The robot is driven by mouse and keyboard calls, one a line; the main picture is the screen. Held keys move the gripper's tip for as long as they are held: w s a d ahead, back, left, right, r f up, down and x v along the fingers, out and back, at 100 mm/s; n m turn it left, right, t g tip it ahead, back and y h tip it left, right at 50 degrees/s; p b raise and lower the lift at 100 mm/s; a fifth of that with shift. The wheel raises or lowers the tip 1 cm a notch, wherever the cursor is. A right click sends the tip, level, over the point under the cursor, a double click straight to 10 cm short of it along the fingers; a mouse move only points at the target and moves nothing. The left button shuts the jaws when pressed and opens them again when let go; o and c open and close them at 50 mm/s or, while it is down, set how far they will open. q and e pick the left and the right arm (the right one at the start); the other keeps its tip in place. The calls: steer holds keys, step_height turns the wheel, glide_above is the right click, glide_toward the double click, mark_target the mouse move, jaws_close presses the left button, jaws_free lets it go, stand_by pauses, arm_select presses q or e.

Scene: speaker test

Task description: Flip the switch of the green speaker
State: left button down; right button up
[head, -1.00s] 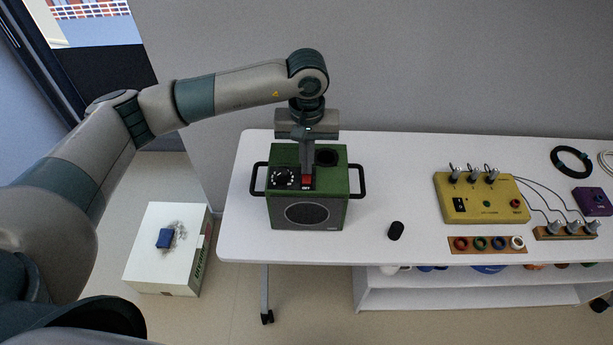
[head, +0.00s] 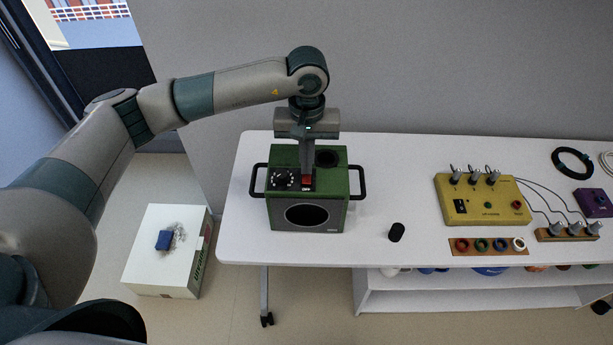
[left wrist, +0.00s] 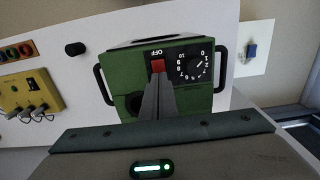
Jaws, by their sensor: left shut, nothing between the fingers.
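The green speaker (head: 355,215) stands upright on the white table (head: 400,160), with black handles on both sides and a round black front opening. Its red switch (head: 308,181) sits on a black panel on top, beside a numbered dial (head: 284,178). In the left wrist view the red switch (left wrist: 158,65) shows just past my fingertips, next to the word OFF. My left gripper (head: 305,174) points down, shut and empty, with its fingertips at the switch, touching or very nearly so. The fingers partly hide the switch. My right gripper is not in view.
A small black cylinder (head: 396,232) stands right of the speaker. Farther right are a yellow box (head: 450,207) with wires, a strip of coloured rings (head: 488,246) and a purple box (head: 593,203). A white box (head: 150,270) is on the floor at left.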

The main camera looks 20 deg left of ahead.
arm_select(q)
step_height(320, 180, up, 6)
steer(key=shift+p, duration=0.3)
stand_by(0.4)
stand_by(0.6)
